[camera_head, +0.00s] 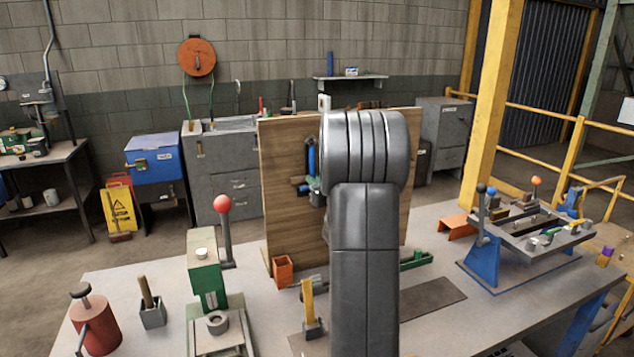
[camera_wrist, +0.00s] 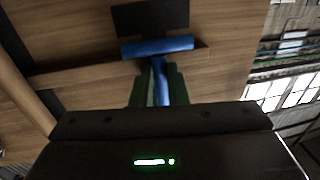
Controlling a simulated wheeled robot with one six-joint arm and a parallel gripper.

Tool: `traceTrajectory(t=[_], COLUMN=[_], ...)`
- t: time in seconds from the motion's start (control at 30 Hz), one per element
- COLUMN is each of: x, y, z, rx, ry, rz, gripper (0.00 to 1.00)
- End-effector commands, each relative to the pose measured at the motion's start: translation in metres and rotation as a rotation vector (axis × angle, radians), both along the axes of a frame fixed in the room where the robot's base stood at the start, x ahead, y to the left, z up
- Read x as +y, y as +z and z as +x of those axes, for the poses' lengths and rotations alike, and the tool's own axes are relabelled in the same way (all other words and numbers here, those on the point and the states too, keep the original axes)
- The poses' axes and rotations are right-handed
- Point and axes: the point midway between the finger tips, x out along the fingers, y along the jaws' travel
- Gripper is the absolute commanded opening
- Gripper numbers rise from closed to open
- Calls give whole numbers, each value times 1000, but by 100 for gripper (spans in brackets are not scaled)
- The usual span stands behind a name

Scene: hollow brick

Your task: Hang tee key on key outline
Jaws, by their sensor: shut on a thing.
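My gripper (camera_wrist: 158,74) is shut on the blue tee key (camera_wrist: 157,47) in the wrist view. Its fingers close on the stem, and the crossbar lies across just beyond the fingertips. The wooden board (camera_wrist: 85,85) is behind it, with a black patch (camera_wrist: 150,18) beside the crossbar that may be part of the key outline. In the head view my gripper (camera_head: 316,184) is at the board's face, mostly hidden by my arm. The tee key's blue crossbar (camera_head: 303,190) shows there. I cannot tell whether the key touches the board.
The upright board (camera_head: 285,222) stands on the workbench (camera_head: 130,278). A blue-handled item (camera_head: 311,155) is on the board just above my gripper. An orange cup (camera_head: 282,270), a green press (camera_head: 205,280) and a red-knobbed lever (camera_head: 224,210) stand in front and to the left.

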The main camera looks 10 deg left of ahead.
Motion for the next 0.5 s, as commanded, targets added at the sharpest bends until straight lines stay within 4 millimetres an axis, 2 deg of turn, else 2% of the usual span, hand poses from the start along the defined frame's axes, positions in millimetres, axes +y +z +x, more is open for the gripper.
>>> traceTrajectory(t=[0.1, 0.13, 0.23, 0.5], x=[1, 1, 1, -1], y=[-3, -3, -3, -3], z=[0, 0, 0, 1], rx=[5, 5, 5, 5], ry=[1, 1, 0, -3], rz=[-3, -3, -3, -2], gripper=[0, 17, 37, 39])
